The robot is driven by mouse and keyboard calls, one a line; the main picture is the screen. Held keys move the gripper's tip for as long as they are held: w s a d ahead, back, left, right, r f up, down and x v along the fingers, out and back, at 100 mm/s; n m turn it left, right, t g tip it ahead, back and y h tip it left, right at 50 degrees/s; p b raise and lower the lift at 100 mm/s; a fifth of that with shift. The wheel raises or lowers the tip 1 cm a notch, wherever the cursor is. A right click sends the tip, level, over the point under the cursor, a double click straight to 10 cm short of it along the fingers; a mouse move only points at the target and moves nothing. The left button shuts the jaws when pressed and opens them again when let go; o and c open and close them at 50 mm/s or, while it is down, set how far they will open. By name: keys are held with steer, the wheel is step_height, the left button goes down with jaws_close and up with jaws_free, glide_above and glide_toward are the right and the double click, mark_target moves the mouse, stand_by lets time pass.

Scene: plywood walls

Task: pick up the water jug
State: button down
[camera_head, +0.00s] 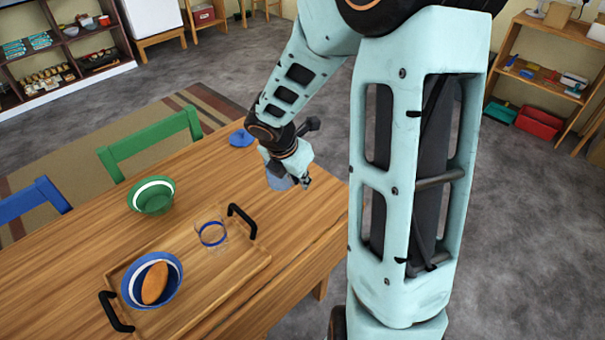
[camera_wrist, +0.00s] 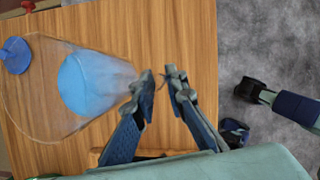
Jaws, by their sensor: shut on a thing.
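The water jug is clear, with blue showing inside; in the wrist view the jug (camera_wrist: 82,85) fills the left side, beside my fingers. In the head view only a small grey-blue part of the jug (camera_head: 279,183) shows below my wrist, near the table's far right end. My gripper (camera_wrist: 160,82) is shut on the jug at its side nearest the fingers; the exact contact is hard to see. In the head view my gripper (camera_head: 303,181) is mostly hidden by its own housing. I cannot tell whether the jug touches the table.
A wooden tray (camera_head: 215,285) with black handles holds a clear glass (camera_head: 211,234) and a blue bowl (camera_head: 134,291) with a brown item in it. A green bowl (camera_head: 151,196) and a blue object (camera_head: 241,138) stand on the table (camera_head: 60,255). Chairs line its far side.

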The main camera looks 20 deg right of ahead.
steer(key=s+a+r+p, duration=0.5)
steer(key=s+a+r, duration=0.2)
steer(key=s, duration=0.1)
steer(key=shift+s+a+p, duration=0.2)
steer(key=shift+a+p, duration=0.05)
steer(key=shift+p, duration=0.05)
stand_by(0.3)
steer(key=shift+w+d, duration=0.1)
steer(key=shift+d, duration=0.05)
